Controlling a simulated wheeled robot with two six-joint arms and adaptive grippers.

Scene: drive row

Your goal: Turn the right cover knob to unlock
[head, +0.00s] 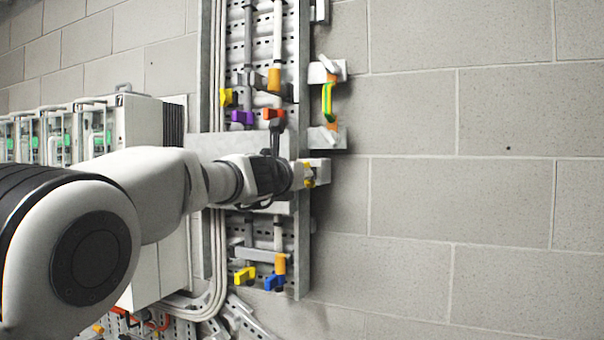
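My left arm comes in from the left and reaches across the picture. Its gripper (296,176) is at the edge of the metal wall channel, pointing right. A small yellow part (309,175) with a pale grey block (320,168) shows right at its tip. I cannot tell whether the fingers are open, shut or touching it. No cover knob can be made out for certain; my arm hides part of the panel. My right gripper is not in view.
A row of grey drive units (130,118) with green parts stands at the left. A perforated metal panel (262,45) carries pipes and yellow, purple, orange and blue handles. The block wall (460,200) at right is bare.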

